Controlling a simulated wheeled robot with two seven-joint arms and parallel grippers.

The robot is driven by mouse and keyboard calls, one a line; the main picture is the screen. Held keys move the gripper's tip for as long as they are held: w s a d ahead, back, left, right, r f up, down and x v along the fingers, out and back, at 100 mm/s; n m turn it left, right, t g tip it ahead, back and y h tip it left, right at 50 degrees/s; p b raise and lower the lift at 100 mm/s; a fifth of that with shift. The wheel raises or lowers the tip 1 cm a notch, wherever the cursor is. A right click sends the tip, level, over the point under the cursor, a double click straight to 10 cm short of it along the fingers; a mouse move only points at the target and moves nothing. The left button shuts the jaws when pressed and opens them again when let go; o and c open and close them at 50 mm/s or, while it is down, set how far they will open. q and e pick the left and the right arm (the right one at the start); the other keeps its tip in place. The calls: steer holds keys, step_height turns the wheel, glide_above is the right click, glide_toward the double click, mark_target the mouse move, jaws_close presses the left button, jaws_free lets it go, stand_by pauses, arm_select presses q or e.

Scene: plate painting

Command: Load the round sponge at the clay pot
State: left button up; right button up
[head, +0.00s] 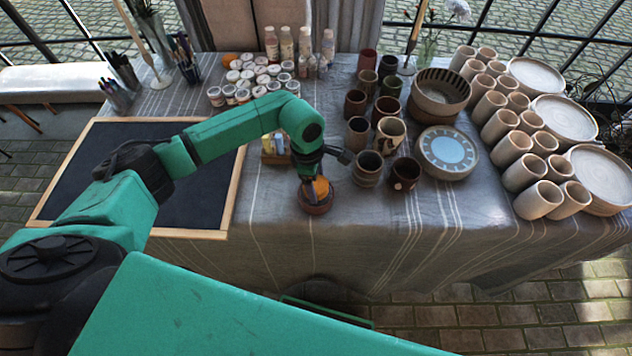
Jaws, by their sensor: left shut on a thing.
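The clay pot (314,208) is a small, low, reddish-brown pot near the front edge of the table. The orange round sponge (321,187) shows at its mouth. My left gripper (312,180) points down over the pot and is shut on the sponge. The gripper's dark body hides part of the sponge, and I cannot tell how deep the sponge sits in the pot. My right gripper is not in view.
A wood-framed dark board (92,160) lies at left. A small holder (275,157) with bottles stands behind the gripper. Dark cups (367,168) and a blue-patterned plate (448,152) are to the right. Paint jars (246,80) stand behind. The cloth in front of the cups is clear.

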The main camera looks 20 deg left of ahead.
mark_target(316, 183)
arm_select(q)
steer(key=shift+f+b, duration=0.3)
steer(key=shift+b, duration=0.15)
stand_by(1.3)
steer(key=shift+s, duration=0.1)
steer(key=shift+r+p, duration=1.95)
steer(key=shift+r, duration=1.6)
